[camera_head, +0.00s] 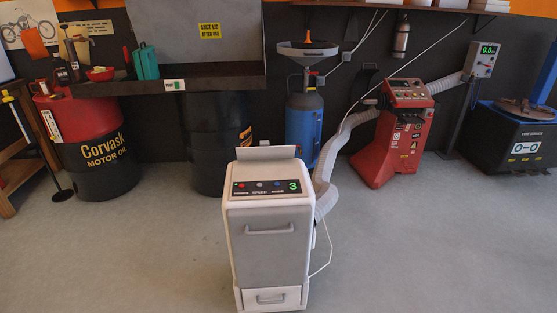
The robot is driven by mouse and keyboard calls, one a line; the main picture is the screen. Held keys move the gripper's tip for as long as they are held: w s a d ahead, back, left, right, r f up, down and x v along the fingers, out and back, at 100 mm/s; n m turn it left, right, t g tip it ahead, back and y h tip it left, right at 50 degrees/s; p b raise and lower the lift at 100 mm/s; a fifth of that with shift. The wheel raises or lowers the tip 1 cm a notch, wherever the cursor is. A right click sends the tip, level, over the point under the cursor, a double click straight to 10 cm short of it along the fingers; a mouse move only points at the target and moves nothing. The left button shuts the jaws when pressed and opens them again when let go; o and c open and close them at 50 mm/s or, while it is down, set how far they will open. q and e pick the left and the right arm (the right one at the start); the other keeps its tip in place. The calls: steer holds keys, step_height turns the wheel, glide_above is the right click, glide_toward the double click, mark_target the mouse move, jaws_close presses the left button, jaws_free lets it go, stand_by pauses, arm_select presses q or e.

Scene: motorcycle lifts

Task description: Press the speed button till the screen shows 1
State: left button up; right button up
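A white and grey cabinet unit (271,215) stands upright on the floor in the centre. Its top has a dark control panel with a row of buttons. The red button (241,185) is at the left, over a label that seems to read power. The grey speed button (260,184) is in the middle over the word speed. The screen (294,186) at the panel's right end shows a green 3. Neither of my grippers is in view, and nothing touches the panel.
A white hose (325,175) and thin cord run along the unit's right side. Behind stand an oil drum (98,155), a blue tank (304,118), a red machine (396,132) and a dark tyre machine (515,140). The floor in front and at both sides is clear.

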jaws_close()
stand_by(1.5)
